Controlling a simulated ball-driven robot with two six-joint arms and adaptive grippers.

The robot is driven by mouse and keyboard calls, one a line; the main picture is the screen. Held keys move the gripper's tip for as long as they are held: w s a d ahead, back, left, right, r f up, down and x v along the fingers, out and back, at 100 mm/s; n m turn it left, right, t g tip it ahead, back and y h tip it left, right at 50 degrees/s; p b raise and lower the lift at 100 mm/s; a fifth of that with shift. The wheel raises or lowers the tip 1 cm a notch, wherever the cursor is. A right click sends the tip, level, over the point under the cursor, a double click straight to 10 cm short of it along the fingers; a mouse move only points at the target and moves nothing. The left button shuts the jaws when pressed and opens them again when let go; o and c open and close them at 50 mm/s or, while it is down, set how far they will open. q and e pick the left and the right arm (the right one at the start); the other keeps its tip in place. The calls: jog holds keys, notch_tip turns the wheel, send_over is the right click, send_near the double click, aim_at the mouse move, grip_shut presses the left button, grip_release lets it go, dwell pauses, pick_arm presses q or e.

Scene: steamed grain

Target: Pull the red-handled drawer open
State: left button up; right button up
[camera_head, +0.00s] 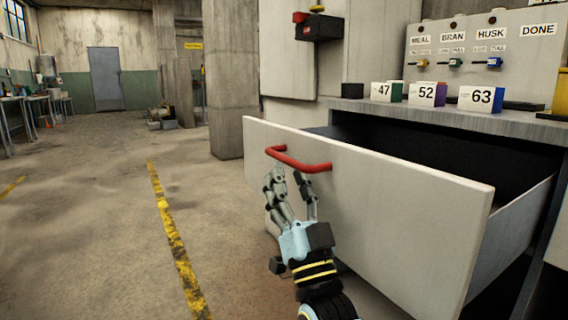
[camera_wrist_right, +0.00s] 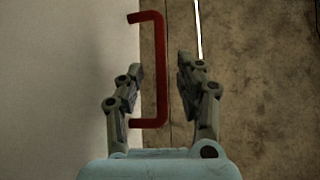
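The drawer (camera_head: 400,205) has a pale front panel and stands well out from the cabinet, with its dark inside showing. Its red handle (camera_head: 312,165) is a bar on the outer face. My right gripper (camera_head: 290,177) is at the handle from below. In the right wrist view, the red handle (camera_wrist_right: 161,70) lies between the two parted fingers of my right gripper (camera_wrist_right: 160,75), with gaps on both sides. The left finger is close to the drawer front (camera_wrist_right: 60,80). My left gripper is in neither view.
A concrete pillar (camera_head: 231,80) stands behind the drawer. The floor at left is clear, with a yellow line (camera_head: 170,225).

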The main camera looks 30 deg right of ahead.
jog(key=v, duration=0.7)
jog(key=shift+s+f, duration=0.2)
